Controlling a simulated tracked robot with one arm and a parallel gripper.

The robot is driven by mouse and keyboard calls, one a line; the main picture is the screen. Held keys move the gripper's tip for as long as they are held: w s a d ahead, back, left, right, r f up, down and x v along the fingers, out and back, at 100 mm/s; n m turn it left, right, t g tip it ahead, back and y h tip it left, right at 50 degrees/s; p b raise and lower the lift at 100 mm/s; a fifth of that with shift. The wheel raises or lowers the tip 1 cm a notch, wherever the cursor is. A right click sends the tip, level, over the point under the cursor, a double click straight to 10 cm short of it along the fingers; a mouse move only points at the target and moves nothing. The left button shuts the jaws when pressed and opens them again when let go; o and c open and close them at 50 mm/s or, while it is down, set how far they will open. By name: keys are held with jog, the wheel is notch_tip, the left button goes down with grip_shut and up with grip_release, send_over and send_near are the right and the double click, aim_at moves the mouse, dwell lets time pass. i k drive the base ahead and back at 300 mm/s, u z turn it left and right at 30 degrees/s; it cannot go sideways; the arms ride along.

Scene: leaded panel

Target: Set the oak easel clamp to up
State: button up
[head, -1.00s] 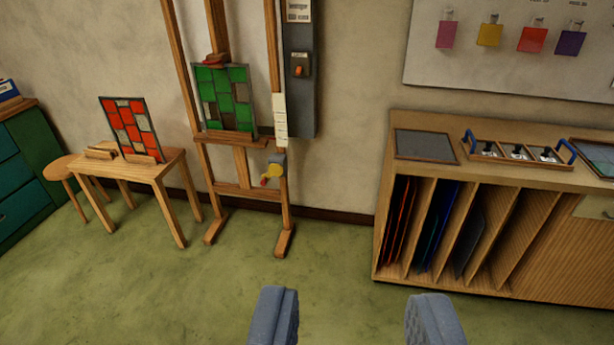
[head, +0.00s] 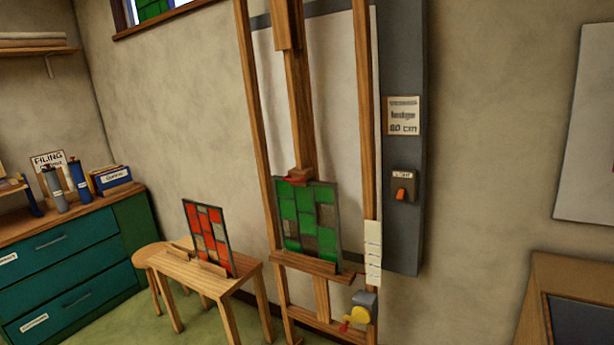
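The oak easel (head: 365,130) stands against the wall right of the middle. On its right leg, low down, is a grey block with a round yellow piece (head: 359,314) and a small red tip (head: 345,326) pointing down and left; this looks like the clamp. A green leaded panel (head: 300,203) stands on the easel's ledge, under a wooden top holder with a red part (head: 297,179). A pale marked strip (head: 373,252) hangs above the grey block. My gripper is out of view.
A low table (head: 205,278) with a red leaded panel (head: 209,237) stands left of the easel, beside a round stool. Green drawers (head: 70,260) are at the left. A grey wall panel (head: 403,230) carries an orange switch (head: 401,193). A wooden cabinet (head: 535,290) is at lower right.

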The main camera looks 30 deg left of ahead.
aim_at(299, 175)
jog(key=z, duration=0.05)
jog(key=i, duration=1.75)
jog(key=u, duration=1.85)
jog(key=i, duration=0.95)
jog(key=z, duration=1.9)
